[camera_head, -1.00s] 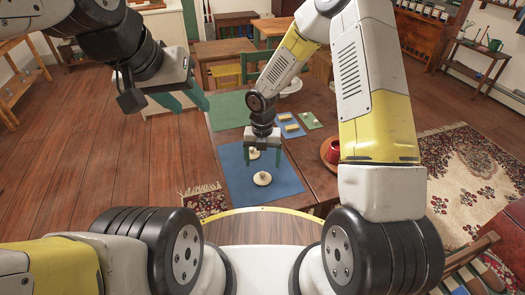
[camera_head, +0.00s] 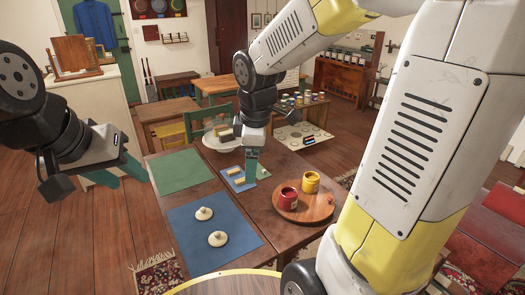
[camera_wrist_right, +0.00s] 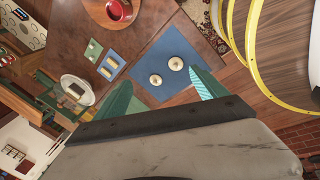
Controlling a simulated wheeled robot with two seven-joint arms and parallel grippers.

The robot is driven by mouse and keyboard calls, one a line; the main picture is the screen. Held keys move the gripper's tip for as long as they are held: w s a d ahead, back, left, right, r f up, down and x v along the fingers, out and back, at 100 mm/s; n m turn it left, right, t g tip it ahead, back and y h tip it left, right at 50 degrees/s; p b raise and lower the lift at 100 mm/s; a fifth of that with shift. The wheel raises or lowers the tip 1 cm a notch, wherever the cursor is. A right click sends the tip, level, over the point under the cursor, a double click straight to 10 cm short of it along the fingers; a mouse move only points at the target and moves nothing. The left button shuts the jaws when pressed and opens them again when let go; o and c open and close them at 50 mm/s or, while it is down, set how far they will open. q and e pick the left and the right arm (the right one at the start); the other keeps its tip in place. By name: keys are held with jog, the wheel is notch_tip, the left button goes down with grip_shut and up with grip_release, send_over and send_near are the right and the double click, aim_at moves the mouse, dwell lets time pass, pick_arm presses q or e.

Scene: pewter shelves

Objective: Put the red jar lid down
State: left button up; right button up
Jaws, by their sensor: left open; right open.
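Two cream lids with small knobs lie apart on the blue mat (camera_head: 238,237): a farther lid (camera_head: 204,214) and a nearer lid (camera_head: 217,239). Nothing marks either as the red jar's. The red jar (camera_head: 289,197) stands on a round wooden tray (camera_head: 318,208) beside the yellow jar (camera_head: 311,182). My right gripper (camera_head: 251,170) is open and empty, above the table beyond the lids. In the right wrist view its teal fingers (camera_wrist_right: 163,90) are spread, with both lids seen well below. My left gripper (camera_head: 133,178) is open and empty, left of the table.
A green mat (camera_head: 180,171) lies at the table's left, and a small blue mat (camera_head: 232,181) with blocks lies near the right gripper. A white plate (camera_head: 220,141) stands behind. The bare wood (camera_head: 262,210) between the blue mat and tray is free.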

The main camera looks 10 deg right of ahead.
jog(key=s+d+r+m+t+y, duration=0.2)
jog(key=s+r+m, duration=0.5)
jog(key=s+m, duration=0.4)
jog(key=shift+s+d+r+m+t, duration=0.2)
jog(key=shift+d+m+t, duration=0.25)
jog(key=shift+m, duration=1.25)
